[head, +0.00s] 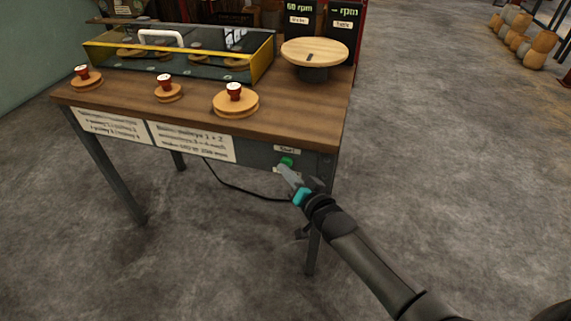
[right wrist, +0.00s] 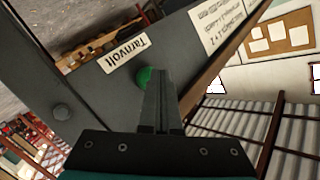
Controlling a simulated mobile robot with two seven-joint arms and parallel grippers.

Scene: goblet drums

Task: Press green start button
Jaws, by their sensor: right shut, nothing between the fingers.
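In the right wrist view the closed fingers (right wrist: 160,85) point at the panel beside the button. I cannot tell whether they touch it. My left gripper is not in view.
The wooden table (head: 200,120) carries round wooden discs with red knobs (head: 235,98), a large round plate (head: 314,52) and a glass-sided case with a yellow edge (head: 185,45). A cable (head: 235,188) hangs beneath.

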